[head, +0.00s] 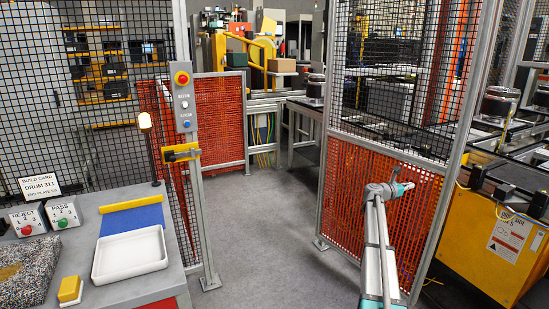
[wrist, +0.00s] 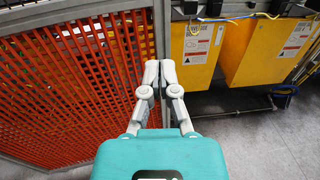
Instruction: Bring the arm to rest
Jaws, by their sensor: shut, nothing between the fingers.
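My arm rises at the lower right of the head view, with its teal and grey end in front of the orange mesh panel. My gripper (head: 406,188) points to the right there and looks small. In the wrist view my gripper (wrist: 160,66) shows close up, its two grey fingers together and empty. Behind the fingertips are the edge of the orange mesh panel (wrist: 75,80) and yellow cabinets. The gripper holds nothing and I cannot see it touching anything.
A fence post (head: 455,165) and black mesh stand close to my arm. A yellow cabinet (head: 480,255) is at the right. At the left, a grey bench (head: 90,235) carries a white tray (head: 130,271) and button boxes. The grey floor (head: 270,220) in the middle is clear.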

